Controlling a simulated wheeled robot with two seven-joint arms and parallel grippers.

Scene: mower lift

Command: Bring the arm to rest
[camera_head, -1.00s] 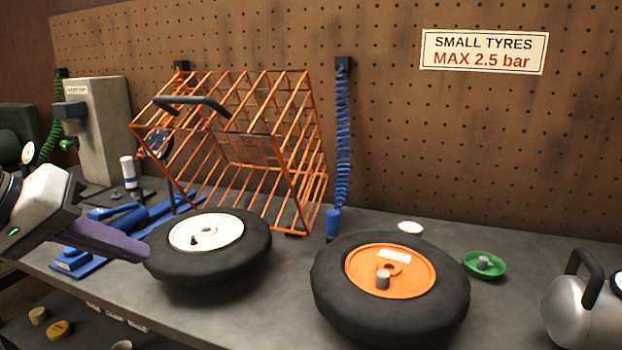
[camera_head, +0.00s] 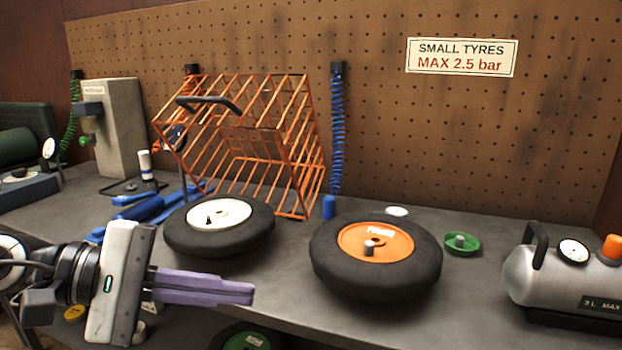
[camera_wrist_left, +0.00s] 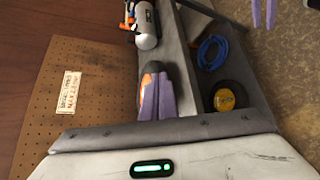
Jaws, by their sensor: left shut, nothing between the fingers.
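My left gripper (camera_head: 248,293) comes in from the left in the head view, its purple fingers together and empty, pointing right. It is in front of the bench edge, nearer to me than the white-rimmed tyre (camera_head: 180,238). The left wrist view also shows its closed purple fingers (camera_wrist_left: 156,100), with an orange and black tyre (camera_wrist_left: 139,88) partly hidden behind them. My right gripper does not show in the head view. Purple finger-like parts (camera_wrist_left: 264,12) show at the top of the left wrist view, but I cannot tell their state.
On the bench (camera_head: 275,290) are an orange-rimmed tyre (camera_head: 425,270), an orange wire cage (camera_head: 300,145), a green dish (camera_head: 470,247) and a silver air tank (camera_head: 530,275). A lower shelf holds more items, including a green-rimmed wheel (camera_head: 250,342). Pegboard (camera_head: 520,140) closes off the back.

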